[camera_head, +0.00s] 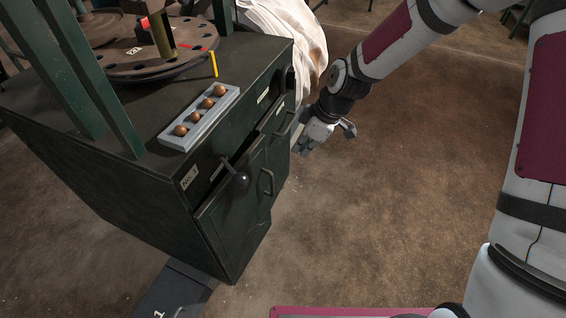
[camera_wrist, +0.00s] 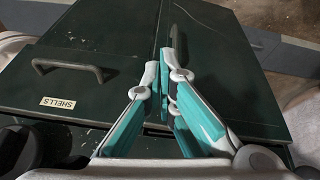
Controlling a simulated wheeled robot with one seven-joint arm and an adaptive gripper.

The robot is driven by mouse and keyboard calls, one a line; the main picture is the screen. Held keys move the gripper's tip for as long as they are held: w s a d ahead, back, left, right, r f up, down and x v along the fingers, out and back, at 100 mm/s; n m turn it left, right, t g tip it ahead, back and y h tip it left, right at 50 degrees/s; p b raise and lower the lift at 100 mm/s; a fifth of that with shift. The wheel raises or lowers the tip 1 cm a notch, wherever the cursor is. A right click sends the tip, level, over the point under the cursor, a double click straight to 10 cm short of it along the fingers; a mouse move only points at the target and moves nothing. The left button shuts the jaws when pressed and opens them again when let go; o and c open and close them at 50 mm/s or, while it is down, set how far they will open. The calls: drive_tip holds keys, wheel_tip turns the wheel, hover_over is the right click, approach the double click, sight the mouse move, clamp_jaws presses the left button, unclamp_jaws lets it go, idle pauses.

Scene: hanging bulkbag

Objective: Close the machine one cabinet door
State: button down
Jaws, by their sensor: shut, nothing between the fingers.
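The dark green machine cabinet (camera_head: 105,200) carries a "NO. 1" label. Its front door (camera_head: 232,208) has a bar handle (camera_head: 267,182) and appears to stand slightly out from the body along its upper edge; the exact gap is hard to tell. My gripper (camera_head: 304,148) is beside the front face, near the drawer handle (camera_head: 286,123). In the wrist view my gripper (camera_wrist: 166,80) has its teal fingers shut and empty, close over dark panels. A dark handle (camera_wrist: 178,45) shows just beyond the fingertips. Whether the fingers touch a panel cannot be told.
A drawer panel with a "SHELLS" label (camera_wrist: 58,103) and a handle (camera_wrist: 68,66) shows left. A grey tray of brown balls (camera_head: 199,117) sits on top. A pale bulk bag (camera_head: 290,35) hangs behind. The floor right is clear.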

drive_tip(key=w+a+f+m+b, duration=0.2)
drive_tip(key=a+f+b, duration=0.3)
drive_tip(key=f, duration=0.4)
drive_tip(key=shift+w+a+f+m+b, duration=0.3)
drive_tip(key=shift+w+a+b, duration=0.1)
drive_tip(key=shift+w+a, duration=0.4)
drive_tip(key=shift+s+a, duration=0.1)
drive_tip(key=shift+w+a+n, duration=0.3)
drive_tip(key=shift+w+a, duration=0.1)
drive_tip(key=shift+a, duration=0.25)
drive_tip(key=shift+w+a+n, duration=0.3)
drive_tip(key=shift+w+a, duration=0.1)
drive_tip(key=shift+a, duration=0.25)
